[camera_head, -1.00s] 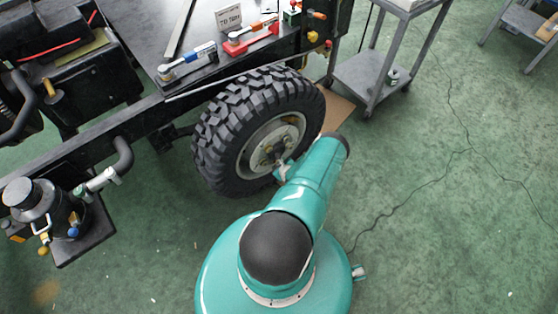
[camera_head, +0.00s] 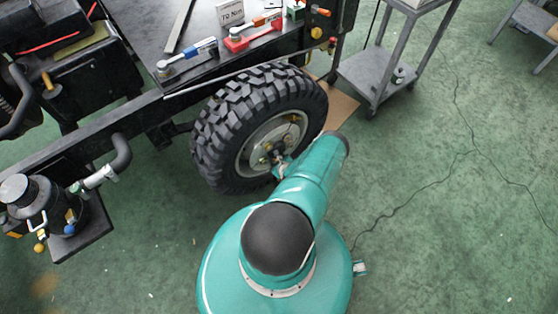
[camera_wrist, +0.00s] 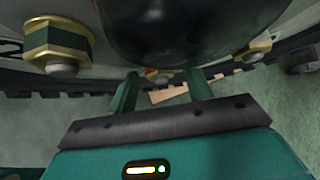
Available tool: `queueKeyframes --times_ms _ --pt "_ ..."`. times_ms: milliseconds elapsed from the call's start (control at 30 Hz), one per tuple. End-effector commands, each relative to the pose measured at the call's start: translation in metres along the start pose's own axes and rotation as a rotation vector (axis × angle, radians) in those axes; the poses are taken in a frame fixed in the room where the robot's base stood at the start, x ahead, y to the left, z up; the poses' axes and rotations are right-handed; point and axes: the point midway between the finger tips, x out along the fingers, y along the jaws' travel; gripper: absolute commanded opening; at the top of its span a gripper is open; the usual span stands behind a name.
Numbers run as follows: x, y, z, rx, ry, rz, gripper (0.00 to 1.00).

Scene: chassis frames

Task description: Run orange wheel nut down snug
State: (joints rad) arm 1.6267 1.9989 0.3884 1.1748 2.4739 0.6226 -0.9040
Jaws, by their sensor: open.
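The wheel (camera_head: 262,128) has a black knobbly tyre and a pale hub (camera_head: 272,145) with brass-coloured nuts. My gripper (camera_wrist: 163,82) is at the hub's lower part; my arm partly hides it in the head view. In the wrist view its two fingers are apart. A small nut with an orange-red patch (camera_wrist: 152,72) shows between and beyond the fingertips, partly covered by the dark rounded hub centre (camera_wrist: 175,25). I cannot tell whether the fingers touch it. A larger brass nut with green faces (camera_wrist: 58,45) is at upper left, and another brass nut (camera_wrist: 256,47) at upper right.
The dark chassis deck (camera_head: 215,60) above the wheel carries a blue-handled tool (camera_head: 187,57), a red tool (camera_head: 252,36) and a small sign (camera_head: 230,13). A grey cart (camera_head: 385,70) stands to the right. Green floor (camera_head: 450,220) is open at lower right.

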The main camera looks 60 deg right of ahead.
Motion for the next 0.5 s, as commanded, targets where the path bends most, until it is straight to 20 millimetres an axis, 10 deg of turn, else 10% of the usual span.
queueKeyframes --times_ms 233,500 --pt "0.0002 -0.0005 0.0002 0.0 0.0 0.0 0.06" --pt "0.0014 -0.0025 0.0015 0.024 -0.005 0.025 0.06"
